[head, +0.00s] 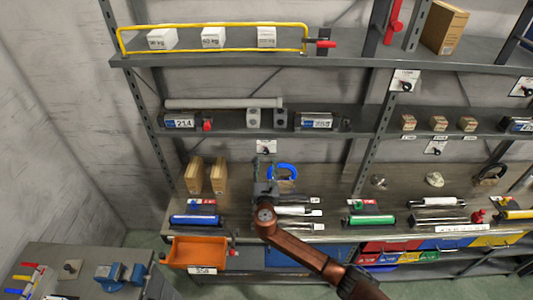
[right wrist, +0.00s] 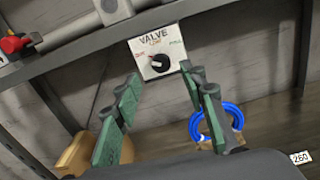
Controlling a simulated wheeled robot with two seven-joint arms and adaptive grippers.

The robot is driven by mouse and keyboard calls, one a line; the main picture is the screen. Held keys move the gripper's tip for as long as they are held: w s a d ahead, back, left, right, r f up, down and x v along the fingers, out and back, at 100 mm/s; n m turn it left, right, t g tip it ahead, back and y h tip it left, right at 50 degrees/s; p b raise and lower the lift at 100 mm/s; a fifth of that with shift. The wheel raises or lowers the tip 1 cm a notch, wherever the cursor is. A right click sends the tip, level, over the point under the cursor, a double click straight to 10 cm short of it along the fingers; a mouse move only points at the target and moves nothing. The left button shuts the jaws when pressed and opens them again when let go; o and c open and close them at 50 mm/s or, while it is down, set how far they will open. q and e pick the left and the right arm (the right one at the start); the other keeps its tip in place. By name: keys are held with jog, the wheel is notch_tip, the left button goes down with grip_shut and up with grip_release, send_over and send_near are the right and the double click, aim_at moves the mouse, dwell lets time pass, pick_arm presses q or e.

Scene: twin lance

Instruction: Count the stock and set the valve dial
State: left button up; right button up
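The valve dial, a white plate lettered VALVE with a black round knob, is on the rack just under the middle shelf, in the head view (head: 266,147) and the right wrist view (right wrist: 157,52). My right gripper (head: 265,172) is in front of and below it. In the right wrist view its green-padded fingers (right wrist: 161,78) stand apart with nothing between them, the dial beyond their tips. Possible stock includes white boxes (head: 213,38) behind a yellow bar on the top shelf and small brown boxes (head: 438,123) on the middle shelf. My left gripper is not in view.
The middle shelf (head: 230,131) runs above the dial. An orange bin (head: 199,253) and a side bench with a blue vise (head: 122,274) are lower left.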

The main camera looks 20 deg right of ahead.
aim_at(266, 153)
jog(key=x, duration=0.6)
jog(key=shift+w+d+f+p, duration=0.15)
jog(key=shift+w+p, duration=0.1)
jog(key=shift+p, duration=0.15)
jog(key=shift+c, duration=0.4)
grip_shut()
